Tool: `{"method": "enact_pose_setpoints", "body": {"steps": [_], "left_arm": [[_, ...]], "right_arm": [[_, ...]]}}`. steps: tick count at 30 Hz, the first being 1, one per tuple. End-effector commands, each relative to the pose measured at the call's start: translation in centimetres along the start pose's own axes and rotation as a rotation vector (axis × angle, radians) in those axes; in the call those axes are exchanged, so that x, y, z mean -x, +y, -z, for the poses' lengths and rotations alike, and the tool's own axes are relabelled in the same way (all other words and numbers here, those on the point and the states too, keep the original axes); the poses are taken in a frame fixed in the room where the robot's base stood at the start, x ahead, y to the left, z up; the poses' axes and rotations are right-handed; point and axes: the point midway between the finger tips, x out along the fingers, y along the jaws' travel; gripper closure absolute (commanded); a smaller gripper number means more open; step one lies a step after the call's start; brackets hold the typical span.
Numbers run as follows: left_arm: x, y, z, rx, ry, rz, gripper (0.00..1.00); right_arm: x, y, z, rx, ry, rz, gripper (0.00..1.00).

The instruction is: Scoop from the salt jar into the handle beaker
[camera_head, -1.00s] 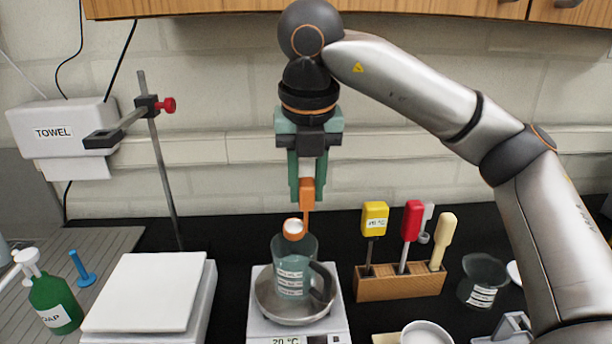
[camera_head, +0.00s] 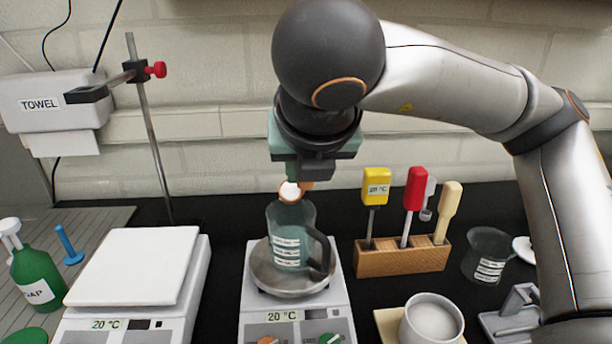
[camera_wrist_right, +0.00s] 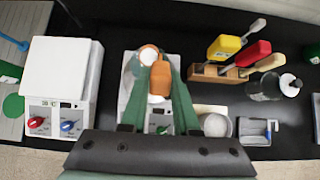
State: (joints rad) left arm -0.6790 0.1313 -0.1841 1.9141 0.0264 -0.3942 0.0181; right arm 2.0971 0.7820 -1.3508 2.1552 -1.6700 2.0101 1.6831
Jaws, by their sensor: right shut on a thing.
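The handle beaker (camera_head: 290,236), clear with white label bands and a dark handle, stands upright in a metal pan on a white hotplate. My right gripper (camera_head: 306,178) is above it, shut on an orange scoop (camera_wrist_right: 160,78). The scoop's round bowl (camera_head: 290,191) holds white salt and sits at or just above the beaker's rim; I cannot tell if they touch. In the head view my wrist hides most of the handle and fingers. A white jar of white powder, seemingly the salt jar (camera_head: 431,322), stands at the lower right. My left gripper is not in view.
A wooden rack (camera_head: 402,257) with yellow, red and cream-handled tools stands right of the beaker. Another beaker (camera_head: 487,256) is farther right. A second white device (camera_head: 136,266), a clamp stand (camera_head: 152,140) and a green soap bottle (camera_head: 38,275) are left.

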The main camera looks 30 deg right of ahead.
Motion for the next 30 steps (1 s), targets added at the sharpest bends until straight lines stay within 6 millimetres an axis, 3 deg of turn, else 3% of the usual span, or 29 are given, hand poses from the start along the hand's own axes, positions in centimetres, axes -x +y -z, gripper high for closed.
{"method": "enact_pose_setpoints", "body": {"steps": [15, 30], "left_arm": [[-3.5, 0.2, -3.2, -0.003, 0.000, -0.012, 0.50], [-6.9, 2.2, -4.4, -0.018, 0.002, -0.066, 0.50]], "right_arm": [[-0.1, 0.0, 2.3, 0.002, -0.219, -0.001, 1.00], [-0.8, 0.1, 3.7, 0.001, -0.393, -0.001, 1.00]]}}
